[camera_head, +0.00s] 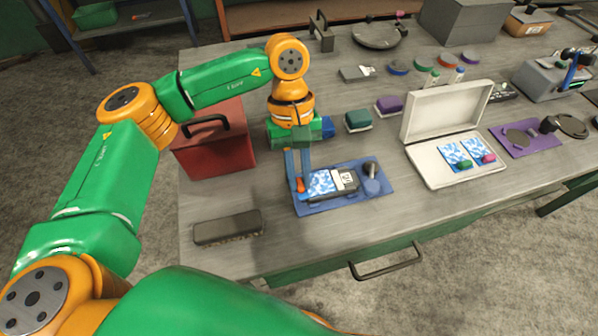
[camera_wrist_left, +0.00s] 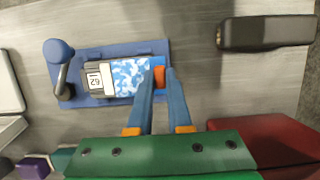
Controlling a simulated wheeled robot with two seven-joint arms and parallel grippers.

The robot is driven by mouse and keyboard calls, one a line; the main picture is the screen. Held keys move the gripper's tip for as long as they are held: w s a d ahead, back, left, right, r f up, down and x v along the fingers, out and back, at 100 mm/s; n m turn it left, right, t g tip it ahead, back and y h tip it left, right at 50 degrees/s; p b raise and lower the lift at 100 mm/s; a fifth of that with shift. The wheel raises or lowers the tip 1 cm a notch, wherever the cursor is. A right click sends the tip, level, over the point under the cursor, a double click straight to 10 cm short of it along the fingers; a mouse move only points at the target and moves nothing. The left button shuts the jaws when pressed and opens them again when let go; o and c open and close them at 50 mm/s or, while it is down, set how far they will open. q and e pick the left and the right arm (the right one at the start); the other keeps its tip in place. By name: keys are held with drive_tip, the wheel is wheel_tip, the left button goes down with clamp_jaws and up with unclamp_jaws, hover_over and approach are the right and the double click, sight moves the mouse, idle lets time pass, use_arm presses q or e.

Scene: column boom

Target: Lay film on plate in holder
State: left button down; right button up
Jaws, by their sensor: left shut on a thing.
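My left gripper (camera_head: 299,190) is shut on the orange tab (camera_wrist_left: 159,77) at one end of a blue-and-white patterned film (camera_head: 321,184). The film also shows in the wrist view (camera_wrist_left: 128,78), over a dark plate with a white number label (camera_wrist_left: 94,82). I cannot tell whether the film lies fully flat on the plate. The plate sits in a blue holder (camera_head: 382,185) with a round-knobbed post (camera_head: 371,170) at the end away from my gripper. My fingers hide part of the tab. My right gripper is not in view.
An open white case (camera_head: 441,181) at the right holds two similar films with green and pink tabs. A dark brush-like block (camera_head: 228,227) lies front left. A red box (camera_head: 215,153) stands behind it. Small coloured blocks and tools fill the back of the table.

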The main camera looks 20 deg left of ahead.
use_arm(q)
drive_tip(key=shift+f+b, duration=0.15)
drive_tip(key=shift+b, duration=0.4)
idle(0.9)
drive_tip(key=shift+c, duration=1.4)
unclamp_jaws()
drive_tip(key=shift+r+p, duration=2.35)
drive_tip(key=shift+r, duration=1.25)
